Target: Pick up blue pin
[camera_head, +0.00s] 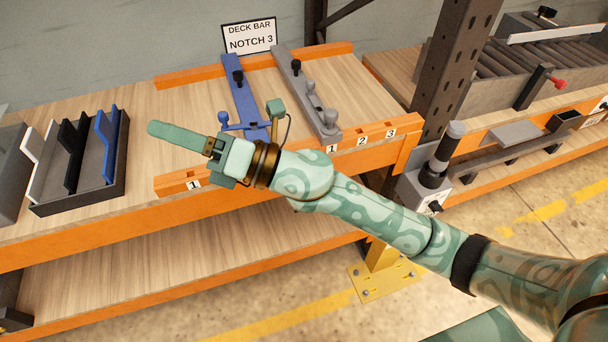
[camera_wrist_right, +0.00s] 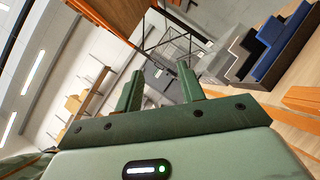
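A blue bar (camera_head: 245,98) lies across the wooden deck between the orange rails, with a black knob near its far end. A small round-headed blue pin (camera_head: 224,118) shows at the left of the bar's near end. My right gripper (camera_head: 157,129) is above the deck, left of the pin, its fingers pointing left, away from the pin. In the right wrist view my right gripper (camera_wrist_right: 158,82) has its two fingers apart with nothing between them. My right wrist hides part of the bar's near end. My left gripper is not in view.
A grey bar (camera_head: 305,90) with knobs lies right of the blue bar. A dark tray (camera_head: 118,180) with white, black and blue upright pieces stands at left. A sign (camera_head: 249,37) reads "DECK BAR NOTCH 3". A dark post (camera_head: 450,75) rises at right.

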